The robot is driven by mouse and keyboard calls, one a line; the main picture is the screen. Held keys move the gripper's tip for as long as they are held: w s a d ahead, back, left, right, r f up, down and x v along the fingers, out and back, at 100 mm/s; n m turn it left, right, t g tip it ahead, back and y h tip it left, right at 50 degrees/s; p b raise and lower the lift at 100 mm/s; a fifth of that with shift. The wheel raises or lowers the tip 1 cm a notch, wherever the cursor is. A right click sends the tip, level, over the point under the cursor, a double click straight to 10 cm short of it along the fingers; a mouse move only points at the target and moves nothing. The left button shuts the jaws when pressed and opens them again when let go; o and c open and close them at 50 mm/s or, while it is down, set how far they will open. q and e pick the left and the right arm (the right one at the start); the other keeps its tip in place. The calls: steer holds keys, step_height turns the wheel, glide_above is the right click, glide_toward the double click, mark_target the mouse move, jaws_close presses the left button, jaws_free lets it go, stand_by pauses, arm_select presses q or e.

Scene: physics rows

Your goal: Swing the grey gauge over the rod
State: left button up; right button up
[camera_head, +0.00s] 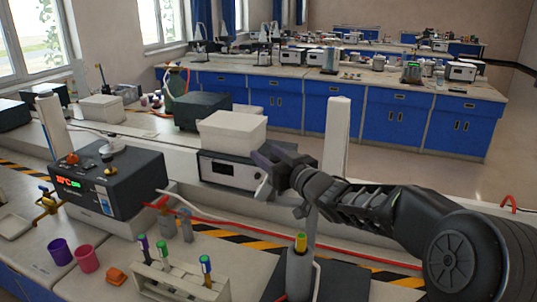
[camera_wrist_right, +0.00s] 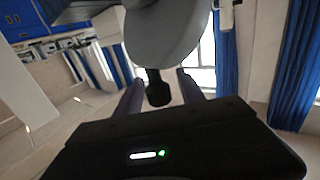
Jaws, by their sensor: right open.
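My right gripper (camera_head: 268,172) is open, with its arm reaching in from the right over the bench. In the right wrist view its two fingers (camera_wrist_right: 160,90) stand apart. A dark knob-like piece (camera_wrist_right: 157,92) shows between them, below a large smooth grey rounded body (camera_wrist_right: 165,35) close to the camera; I cannot tell if this is the gauge. A thin grey upright rod (camera_head: 312,228) shows below my right wrist, beside a grey cylinder (camera_head: 298,272) with a yellow-topped piece in it. I cannot clearly make out the gauge in the head view. My left gripper is out of view.
A black box with a red display (camera_head: 115,182) stands at the left. A white rack (camera_head: 180,284) with several capped tubes, a purple cup (camera_head: 60,252) and a pink cup (camera_head: 87,259) stand in front. A white box (camera_head: 232,132) and a white post (camera_head: 336,135) stand behind my gripper.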

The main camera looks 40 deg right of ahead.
jaws_close()
stand_by(0.4)
stand_by(1.0)
